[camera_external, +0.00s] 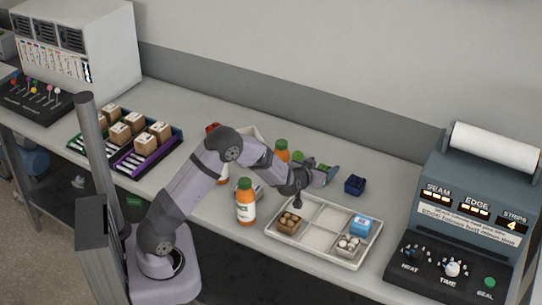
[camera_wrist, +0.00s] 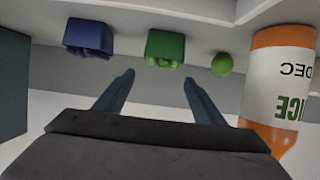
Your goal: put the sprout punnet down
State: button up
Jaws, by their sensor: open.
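A green punnet (camera_wrist: 165,46) with round green sprouts at its edge shows in the camera_wrist view, ahead of the space between my fingers. In the camera_external view a small green patch (camera_external: 322,169) beside my fingers seems to be the same punnet, mostly hidden. I cannot tell how far the punnet is from the fingertips.
A white divided tray (camera_external: 268,232) holds a brown punnet (camera_external: 289,222), a blue box (camera_external: 360,226) and a white punnet (camera_external: 348,246). A dark blue punnet (camera_external: 354,185), a green ball (camera_wrist: 221,64) and orange bottles (camera_external: 245,203) stand nearby. A sealer (camera_external: 465,210) stands right.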

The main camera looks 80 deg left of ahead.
jog(key=shift+r, duration=2.25)
jog(key=s+d+f+m+g+h+p, duration=0.15)
jog(key=s+d+h, duration=0.35)
jog(key=d, duration=0.7)
jog(key=s+d+m+g+h+p, duration=0.1)
jog(key=s+d+h+p, duration=0.3)
jog(key=d, duration=0.8)
jog(key=s+d+f+m+g+b, duration=0.1)
jog(key=s+d+m+g, duration=0.1)
jog(key=s, duration=0.6)
jog(key=s+d+f+m+g+b, duration=0.2)
jog(key=s, duration=0.6)
jog(key=s+d+f+m+g+b, duration=0.1)
jog(key=s+d+f+m+g, duration=0.1)
jog(key=s, duration=0.7)
jog(key=shift+d+f+g+h, duration=0.15)
jog(key=shift+f+g+h, duration=0.15)
jog(key=shift+g, duration=0.25)
